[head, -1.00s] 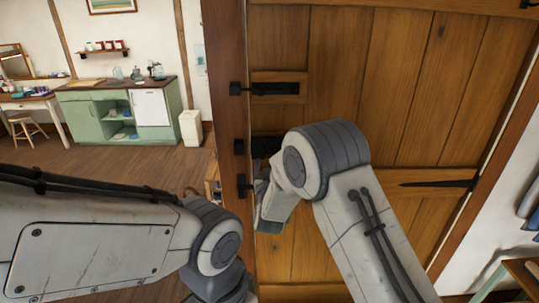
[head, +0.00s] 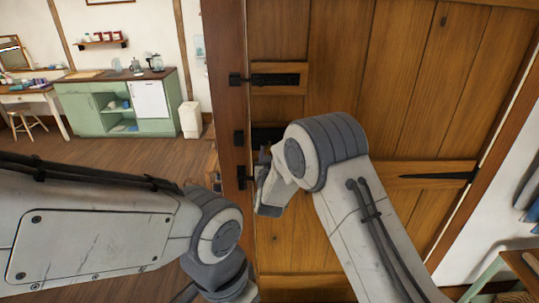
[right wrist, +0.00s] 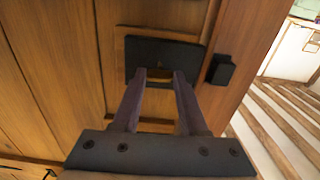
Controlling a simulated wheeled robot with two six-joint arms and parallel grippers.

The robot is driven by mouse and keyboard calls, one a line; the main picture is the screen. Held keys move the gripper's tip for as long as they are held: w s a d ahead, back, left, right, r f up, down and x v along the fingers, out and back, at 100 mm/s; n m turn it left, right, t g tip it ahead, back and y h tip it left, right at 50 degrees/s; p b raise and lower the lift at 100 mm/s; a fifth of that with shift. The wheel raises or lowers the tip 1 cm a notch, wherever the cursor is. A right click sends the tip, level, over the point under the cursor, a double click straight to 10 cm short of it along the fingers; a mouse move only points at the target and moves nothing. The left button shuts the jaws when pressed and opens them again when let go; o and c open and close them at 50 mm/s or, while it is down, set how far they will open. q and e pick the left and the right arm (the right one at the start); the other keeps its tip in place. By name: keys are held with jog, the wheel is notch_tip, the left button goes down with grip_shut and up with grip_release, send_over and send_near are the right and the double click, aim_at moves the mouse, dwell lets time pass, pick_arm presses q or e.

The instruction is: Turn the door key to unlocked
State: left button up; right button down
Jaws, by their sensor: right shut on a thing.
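The wooden plank door (head: 400,90) fills the middle and right of the head view. A black lock plate (right wrist: 120,52) sits on a wooden block near the door's edge in the right wrist view; it is partly hidden by my arm in the head view. A small brass key (right wrist: 160,74) shows at the plate's lower edge. My right gripper (right wrist: 160,78) is shut on the key, one dark finger on each side. Its fingertips are close against the plate. The key's exact angle is hard to tell. My left arm crosses the lower left; its gripper does not show.
The door frame post (head: 228,80) stands left of the door, with black keeps on it. A black bolt (head: 275,80) is above the lock and a strap hinge (head: 437,176) is right. Beyond the post are a green cabinet (head: 90,110), white bin (head: 190,120) and open floor.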

pick_arm(q)
jog(key=shift+f+b, duration=0.35)
jog(key=shift+f, duration=0.4)
pick_arm(e)
jog(key=shift+m, duration=0.3)
jog(key=shift+c, duration=2.2)
grip_release()
jog(key=shift+s, duration=0.1)
pick_arm(q)
notch_tip(320, 180, down, 5)
jog(key=b, duration=0.4)
jog(key=shift+r+b, duration=0.2)
jog(key=shift+b, duration=0.1)
pick_arm(e)
jog(key=s, duration=1)
jog(key=shift+s, duration=0.15)
